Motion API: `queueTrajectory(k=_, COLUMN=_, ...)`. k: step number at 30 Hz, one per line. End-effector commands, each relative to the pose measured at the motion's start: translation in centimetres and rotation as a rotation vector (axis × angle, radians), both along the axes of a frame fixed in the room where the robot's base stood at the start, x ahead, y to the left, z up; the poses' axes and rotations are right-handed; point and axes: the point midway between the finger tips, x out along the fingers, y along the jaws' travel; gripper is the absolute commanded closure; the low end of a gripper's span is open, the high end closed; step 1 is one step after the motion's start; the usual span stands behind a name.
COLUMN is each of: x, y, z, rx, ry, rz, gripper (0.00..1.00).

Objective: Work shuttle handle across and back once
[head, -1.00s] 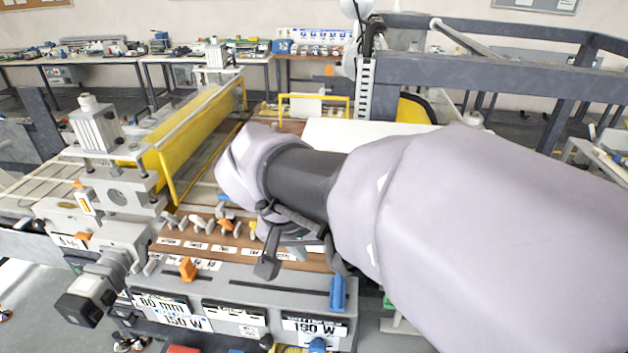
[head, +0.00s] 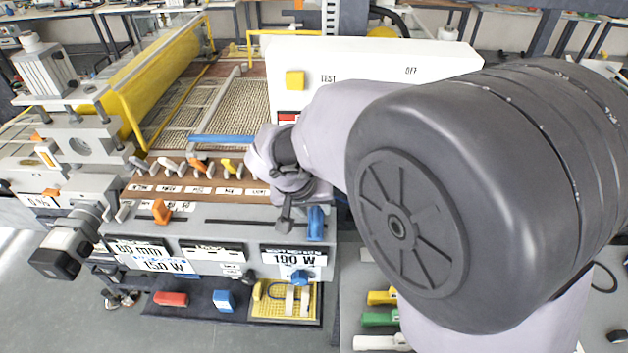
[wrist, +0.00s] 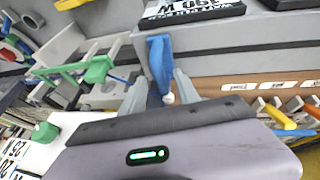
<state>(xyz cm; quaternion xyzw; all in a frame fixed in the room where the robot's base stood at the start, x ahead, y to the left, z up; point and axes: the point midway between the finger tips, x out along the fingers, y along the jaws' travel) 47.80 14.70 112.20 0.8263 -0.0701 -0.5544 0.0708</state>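An orange handle (head: 161,211) stands at the panel's left. I cannot tell for sure which one is the shuttle handle. My gripper (head: 287,222) hangs just left of the blue handle in the head view; one finger is largely hidden. In the wrist view the two fingers of my gripper (wrist: 161,82) are apart, with the blue handle (wrist: 160,62) between or just beyond their tips. Gaps show on both sides.
A row of small levers (head: 200,165) lines the brown strip behind the panel. A blue bar (head: 222,140) lies across the mesh bed (head: 195,110). A white panel (head: 375,70) with yellow and red buttons stands behind my arm. Colored blocks (head: 225,300) lie on a dark mat below.

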Motion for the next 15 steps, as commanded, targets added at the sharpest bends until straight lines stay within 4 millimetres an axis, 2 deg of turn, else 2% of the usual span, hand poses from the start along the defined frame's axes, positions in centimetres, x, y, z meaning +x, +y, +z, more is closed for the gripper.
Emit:
queueTrajectory(k=2, x=-0.01, y=0.01, z=0.04, rx=0.000, ry=0.000, rz=0.000, gripper=0.62)
queueTrajectory(k=3, x=-0.02, y=0.01, z=0.04, rx=0.000, ry=0.000, rz=0.000, gripper=0.66)
queueTrajectory(k=8, x=-0.02, y=0.01, z=0.05, rx=0.000, ry=0.000, rz=0.000, gripper=0.97)
queueTrajectory(k=9, x=-0.02, y=0.01, z=0.05, rx=0.000, ry=0.000, rz=0.000, gripper=1.00)
queueTrajectory(k=15, x=-0.03, y=0.01, z=0.06, rx=0.000, ry=0.000, rz=0.000, gripper=1.00)
